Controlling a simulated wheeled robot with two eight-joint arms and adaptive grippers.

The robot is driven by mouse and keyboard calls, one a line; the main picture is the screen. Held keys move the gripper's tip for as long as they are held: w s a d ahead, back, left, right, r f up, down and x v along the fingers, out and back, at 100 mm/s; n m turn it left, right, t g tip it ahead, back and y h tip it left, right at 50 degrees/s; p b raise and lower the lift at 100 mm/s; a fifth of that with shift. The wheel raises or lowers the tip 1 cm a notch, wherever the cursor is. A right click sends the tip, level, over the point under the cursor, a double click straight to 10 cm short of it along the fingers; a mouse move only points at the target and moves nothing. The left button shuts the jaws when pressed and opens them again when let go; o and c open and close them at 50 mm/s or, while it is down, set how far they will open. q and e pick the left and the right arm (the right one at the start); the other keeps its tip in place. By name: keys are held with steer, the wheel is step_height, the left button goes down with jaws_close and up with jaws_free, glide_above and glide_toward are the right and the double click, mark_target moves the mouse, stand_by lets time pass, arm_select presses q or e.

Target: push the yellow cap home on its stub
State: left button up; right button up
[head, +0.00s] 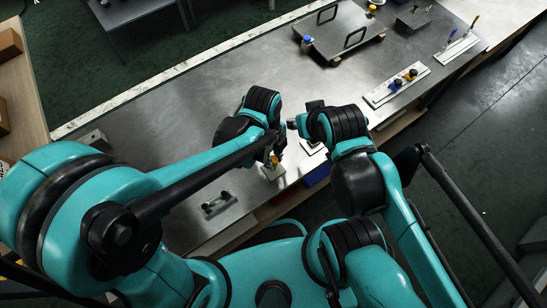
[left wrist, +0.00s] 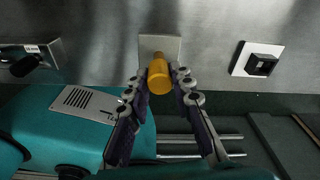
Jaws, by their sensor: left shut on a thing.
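The yellow cap (left wrist: 158,78) shows in the left wrist view between the fingertips of my left gripper (left wrist: 164,85), which is shut on it. The cap's far end is in front of a pale square plate (left wrist: 172,44). The stub is hidden, so I cannot tell how far the cap sits on it. In the head view the cap (head: 274,161) is a small patch above the pale plate (head: 268,175), with my left gripper (head: 277,154) over it, partly hidden by its own arm. My right gripper (head: 292,125) is to the right of it, with its fingers unclear.
A white plate with a black block (left wrist: 262,64) is right of the cap, and a grey fixture with a black handle (left wrist: 28,61) is left. A blue bin (head: 318,176) is below the bench edge. A handled panel (head: 340,32) lies at the back.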

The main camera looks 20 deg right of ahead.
arm_select(q)
steer(key=shift+f+b, duration=1.65)
steer(key=shift+f, duration=0.1)
stand_by(0.3)
steer(key=o, duration=1)
steer(key=shift+r, duration=0.2)
step_height(320, 180, up, 12)
steer(key=w, duration=0.1)
steer(key=shift+a+f, duration=0.2)
steer(key=shift+a, duration=0.25)
steer(key=shift+w, duration=0.1)
steer(key=w+a+r+n+t, duration=0.1)
steer(key=a+n+t, duration=0.7)
steer(key=a+n, duration=1.8)
steer(key=w+n, duration=0.1)
steer(key=n, duration=0.1)
steer(key=shift+a+n+y, duration=0.15)
steer(key=shift+n+y, duration=0.25)
